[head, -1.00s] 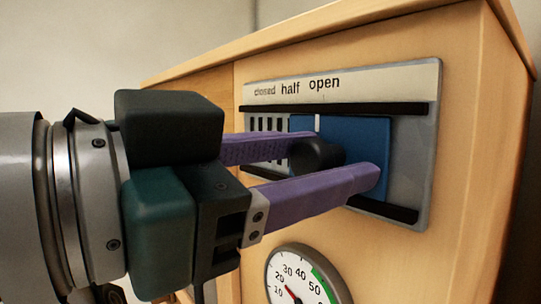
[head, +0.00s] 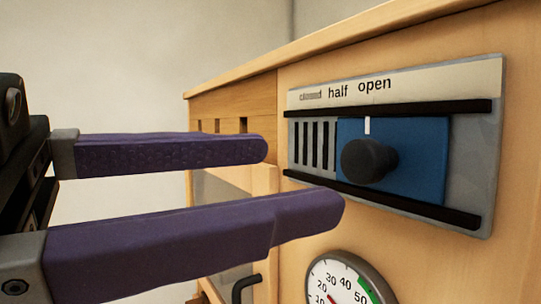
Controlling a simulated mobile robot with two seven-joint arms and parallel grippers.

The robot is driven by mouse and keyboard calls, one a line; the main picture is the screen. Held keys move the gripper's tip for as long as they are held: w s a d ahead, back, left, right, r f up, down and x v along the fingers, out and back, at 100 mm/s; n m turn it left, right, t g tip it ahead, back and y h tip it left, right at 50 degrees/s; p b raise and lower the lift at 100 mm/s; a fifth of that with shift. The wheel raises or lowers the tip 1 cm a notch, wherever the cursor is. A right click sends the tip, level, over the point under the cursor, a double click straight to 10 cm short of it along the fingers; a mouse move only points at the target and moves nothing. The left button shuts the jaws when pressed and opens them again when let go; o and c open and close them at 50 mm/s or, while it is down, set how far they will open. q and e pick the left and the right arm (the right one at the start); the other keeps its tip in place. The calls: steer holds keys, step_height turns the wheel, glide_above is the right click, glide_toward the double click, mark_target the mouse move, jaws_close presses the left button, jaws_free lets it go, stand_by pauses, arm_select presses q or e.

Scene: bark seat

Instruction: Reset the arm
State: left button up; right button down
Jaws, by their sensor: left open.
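My left gripper (head: 305,181) comes in from the left with its two purple fingers spread apart and nothing between them. Its fingertips are to the left of a round black knob (head: 368,160), clear of it. The knob sits on a blue sliding plate (head: 425,165) between two black rails on a grey panel (head: 478,150). Dark vent slots show uncovered to the left of the plate. My right gripper is not in view.
The panel is on a light wooden cabinet (head: 285,100) with an overhanging top. A round gauge (head: 345,283) with a red needle and green band is below the panel. A black handle (head: 246,287) shows at lower left. Open space lies left of the cabinet.

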arm_select(q)
steer(key=shift+s+a, duration=0.25)
steer(key=shift+a, duration=0.2)
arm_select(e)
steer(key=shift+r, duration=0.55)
arm_select(q)
steer(key=s+a+f+n+g+y+p, duration=0.7)
steer(key=s+a+f+n+y+p, duration=0.3)
steer(key=a+f+y, duration=0.4)
steer(key=shift+s+a+f+n+p, duration=0.2)
steer(key=shift+s+f+n+p, duration=0.15)
steer(key=shift+s+f+n, duration=0.7)
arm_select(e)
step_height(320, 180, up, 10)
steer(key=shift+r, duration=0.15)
arm_select(q)
steer(key=shift+w+r, duration=0.15)
steer(key=shift+w, duration=0.2)
